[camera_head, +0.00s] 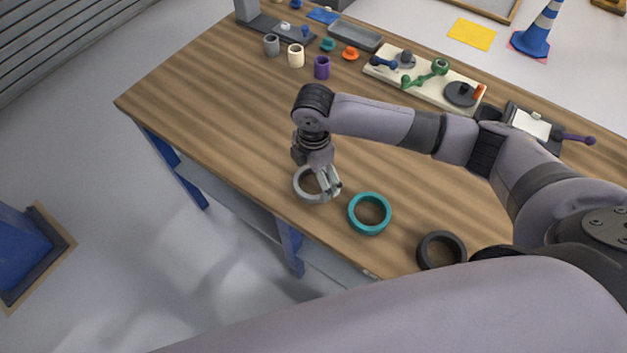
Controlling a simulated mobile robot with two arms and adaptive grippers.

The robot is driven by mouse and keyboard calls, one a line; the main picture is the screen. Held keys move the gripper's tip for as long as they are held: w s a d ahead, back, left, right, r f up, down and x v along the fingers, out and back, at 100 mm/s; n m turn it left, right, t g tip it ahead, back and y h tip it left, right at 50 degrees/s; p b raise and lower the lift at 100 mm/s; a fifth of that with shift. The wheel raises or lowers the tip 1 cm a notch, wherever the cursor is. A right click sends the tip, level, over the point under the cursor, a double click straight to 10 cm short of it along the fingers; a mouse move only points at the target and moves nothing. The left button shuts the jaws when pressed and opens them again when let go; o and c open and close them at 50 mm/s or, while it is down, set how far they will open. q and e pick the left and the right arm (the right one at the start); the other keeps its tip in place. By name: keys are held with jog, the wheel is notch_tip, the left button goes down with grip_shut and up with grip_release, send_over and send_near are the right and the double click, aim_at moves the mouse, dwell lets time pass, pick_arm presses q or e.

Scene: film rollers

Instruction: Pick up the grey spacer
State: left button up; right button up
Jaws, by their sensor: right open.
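A light grey ring (304,193), which fits the grey spacer, lies flat on the wooden table (230,120) near its front edge. My right gripper (330,187) points down over the ring, with its open fingers at the ring's right side. The fingers and wrist hide part of the ring. I cannot tell whether the fingers touch it. My left gripper is not in view.
A teal ring (370,228) lies just right of the grey one, and a dark ring (423,248) farther right. Small cylinders, including a grey one (271,45), a tray (355,37) and a cream board (425,92) with parts stand behind. The table's left part is clear.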

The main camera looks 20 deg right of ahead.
aim_at(314, 187)
jog(key=shift+f, duration=1.55)
jog(key=shift+c, duration=0.2)
jog(key=c, duration=1.2)
